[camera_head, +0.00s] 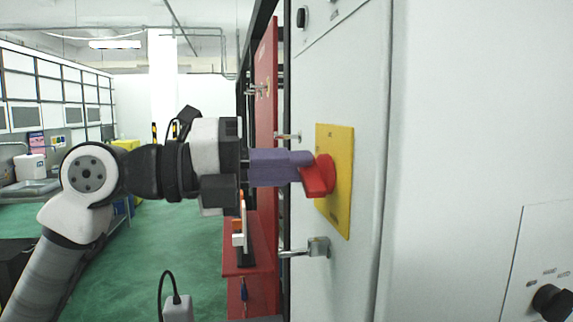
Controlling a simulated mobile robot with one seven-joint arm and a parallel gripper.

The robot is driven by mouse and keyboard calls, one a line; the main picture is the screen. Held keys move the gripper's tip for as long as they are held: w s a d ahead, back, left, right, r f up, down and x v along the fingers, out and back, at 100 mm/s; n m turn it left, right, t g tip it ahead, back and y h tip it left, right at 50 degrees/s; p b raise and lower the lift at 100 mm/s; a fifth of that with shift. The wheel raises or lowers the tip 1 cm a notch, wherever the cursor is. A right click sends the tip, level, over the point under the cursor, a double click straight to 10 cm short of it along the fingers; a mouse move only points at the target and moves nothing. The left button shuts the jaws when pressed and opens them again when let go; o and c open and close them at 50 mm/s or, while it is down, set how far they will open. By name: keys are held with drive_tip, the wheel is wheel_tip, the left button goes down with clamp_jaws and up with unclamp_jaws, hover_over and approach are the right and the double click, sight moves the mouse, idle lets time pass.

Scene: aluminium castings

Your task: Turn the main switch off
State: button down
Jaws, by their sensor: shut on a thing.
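The main switch is a red rotary handle (319,180) on a yellow plate (337,205), fixed to the front of a light grey cabinet (362,60). My gripper (303,170) comes in from the left, with its purple fingers shut on the red handle. The handle's grip slants slightly, its near end low and to the left. The fingers hide part of the handle. I cannot read the plate's markings, so the switch position is not clear.
A metal door latch (305,248) sticks out below the plate, and a smaller one (288,136) is at its upper left. A black knob (552,302) is at the lower right. A red panel (264,100) stands behind my gripper. Green floor (185,245) is open at the left.

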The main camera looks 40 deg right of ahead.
idle(0.4)
drive_tip(key=c, duration=1.5)
unclamp_jaws()
drive_tip(key=shift+o, duration=0.2)
drive_tip(key=b+v, duration=0.2)
drive_tip(key=v, duration=1.2)
drive_tip(key=shift+s, duration=0.1)
